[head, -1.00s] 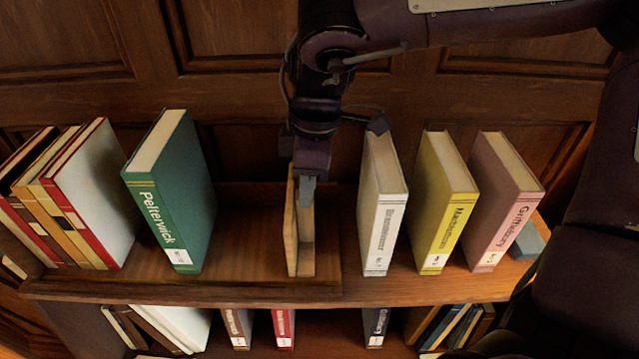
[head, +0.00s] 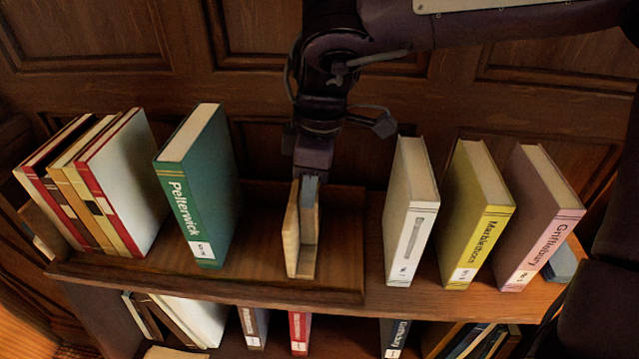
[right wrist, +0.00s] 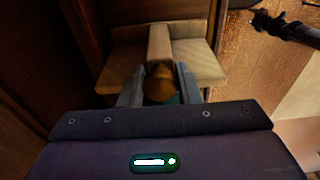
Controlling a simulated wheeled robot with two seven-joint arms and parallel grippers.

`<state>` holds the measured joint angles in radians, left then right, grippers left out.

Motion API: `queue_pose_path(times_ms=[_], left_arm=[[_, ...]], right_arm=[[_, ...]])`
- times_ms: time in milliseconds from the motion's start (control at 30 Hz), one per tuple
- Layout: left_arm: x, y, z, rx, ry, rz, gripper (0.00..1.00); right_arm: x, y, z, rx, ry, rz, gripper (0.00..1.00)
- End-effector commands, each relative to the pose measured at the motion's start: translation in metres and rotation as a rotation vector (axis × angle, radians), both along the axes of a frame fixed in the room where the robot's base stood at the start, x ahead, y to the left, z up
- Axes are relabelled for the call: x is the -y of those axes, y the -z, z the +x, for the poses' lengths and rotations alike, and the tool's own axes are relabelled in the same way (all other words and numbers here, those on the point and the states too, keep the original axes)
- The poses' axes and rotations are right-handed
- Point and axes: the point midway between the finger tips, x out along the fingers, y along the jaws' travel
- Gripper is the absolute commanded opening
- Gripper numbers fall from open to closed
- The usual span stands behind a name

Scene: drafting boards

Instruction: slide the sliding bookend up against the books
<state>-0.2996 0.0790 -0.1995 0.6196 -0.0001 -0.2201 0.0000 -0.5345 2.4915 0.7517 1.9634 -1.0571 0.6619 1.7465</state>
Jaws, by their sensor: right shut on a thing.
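The sliding bookend (head: 291,240) is a pale wooden L-shaped piece standing upright in a wooden tray (head: 340,270) on the shelf. My right gripper (head: 309,190) is shut on its upper part from above. In the right wrist view, the fingers (right wrist: 160,88) close around a rounded brownish part against the pale bookend (right wrist: 190,58). A green book, Pelterwick (head: 195,190), stands to the left of the bookend, with a clear gap between them. Several books, including a white-and-red one (head: 128,185), stand further left. My left gripper is not in view.
Outside the tray, to the right, stand a white book (head: 410,215), a yellow book (head: 475,215) and a pink book (head: 535,220). A blue-grey block (head: 563,262) is beside the pink one. A lower shelf holds more books. Wooden panelling rises behind.

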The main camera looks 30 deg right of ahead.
Motion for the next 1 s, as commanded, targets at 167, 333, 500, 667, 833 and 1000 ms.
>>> queue_pose_path(times_ms=[167,333,500,667,833,1000], left_arm=[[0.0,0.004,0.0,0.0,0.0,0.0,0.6],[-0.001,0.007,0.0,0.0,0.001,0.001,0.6],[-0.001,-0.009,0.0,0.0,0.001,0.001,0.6],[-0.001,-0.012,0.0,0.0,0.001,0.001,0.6],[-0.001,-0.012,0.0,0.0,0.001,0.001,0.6],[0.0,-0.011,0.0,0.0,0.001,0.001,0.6]], right_arm=[[-0.011,0.0,0.008,0.001,-0.001,0.0,0.08],[-0.022,0.0,0.014,0.003,-0.002,0.001,0.08],[-0.032,-0.003,0.02,-0.001,-0.001,0.003,0.08],[-0.037,-0.002,0.023,0.001,0.0,0.003,0.08],[-0.038,-0.001,0.024,0.002,0.001,0.002,0.08],[-0.037,-0.001,0.024,0.002,0.001,0.002,0.08]])
